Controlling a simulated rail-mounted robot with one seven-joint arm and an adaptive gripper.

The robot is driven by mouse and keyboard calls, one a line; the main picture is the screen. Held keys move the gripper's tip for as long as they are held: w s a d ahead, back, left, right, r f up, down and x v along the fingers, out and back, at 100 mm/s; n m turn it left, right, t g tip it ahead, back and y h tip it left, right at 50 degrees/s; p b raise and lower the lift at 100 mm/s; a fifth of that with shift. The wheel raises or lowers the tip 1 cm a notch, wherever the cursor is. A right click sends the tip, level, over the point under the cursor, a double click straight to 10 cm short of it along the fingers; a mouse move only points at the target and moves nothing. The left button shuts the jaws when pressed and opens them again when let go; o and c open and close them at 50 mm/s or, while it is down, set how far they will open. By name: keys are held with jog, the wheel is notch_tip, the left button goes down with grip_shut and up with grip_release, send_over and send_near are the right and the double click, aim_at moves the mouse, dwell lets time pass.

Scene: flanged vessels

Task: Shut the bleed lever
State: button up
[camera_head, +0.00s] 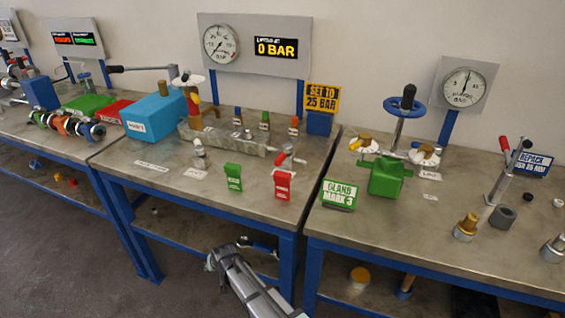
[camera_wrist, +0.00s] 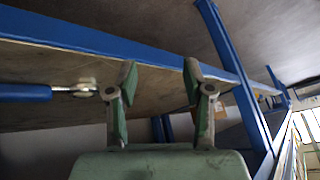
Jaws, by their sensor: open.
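My gripper (camera_head: 226,256) is low in front of the middle bench, below the bench top's front edge. In the wrist view its two fingers (camera_wrist: 160,85) are apart with nothing between them. A lever with a blue grip (camera_wrist: 25,92) and a metal end shows left of the fingers, apart from them. A blue piece beside my gripper in the head view (camera_head: 262,248) may be the same lever. A small red-handled lever valve (camera_head: 289,160) stands on the middle bench behind a red card. I cannot tell from the labels which is the bleed lever.
The middle bench (camera_head: 230,205) has a blue frame; its edge is above my gripper and a blue leg (camera_head: 288,265) stands to the right. A green card (camera_head: 233,177) and a red card (camera_head: 283,186) stand near the front edge. The gauge display (camera_head: 276,48) reads 0 BAR.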

jog(key=w+a+r+n+t+y+b, duration=0.1)
jog(key=w+a+r+t+y, duration=0.2)
jog(key=a+r, duration=1.55)
jog(key=w+a+r+y, duration=0.15)
jog(key=a+r, duration=0.25)
jog(key=r, duration=1)
notch_tip(320, 180, up, 23)
jog(key=m+g+h+p, duration=0.65)
jog(key=m+p, duration=0.25)
jog(key=p, duration=0.5)
send_over(281, 156)
jog(key=s+d, duration=0.1)
jog(key=d, duration=0.4)
jog(key=shift+g, duration=0.25)
jog(key=p+x, duration=0.1)
jog(key=x, duration=0.4)
jog(key=p+x, duration=0.1)
jog(key=x, duration=0.5)
jog(key=a+p+x, duration=0.1)
jog(key=p+x, duration=0.1)
jog(key=x, duration=0.3)
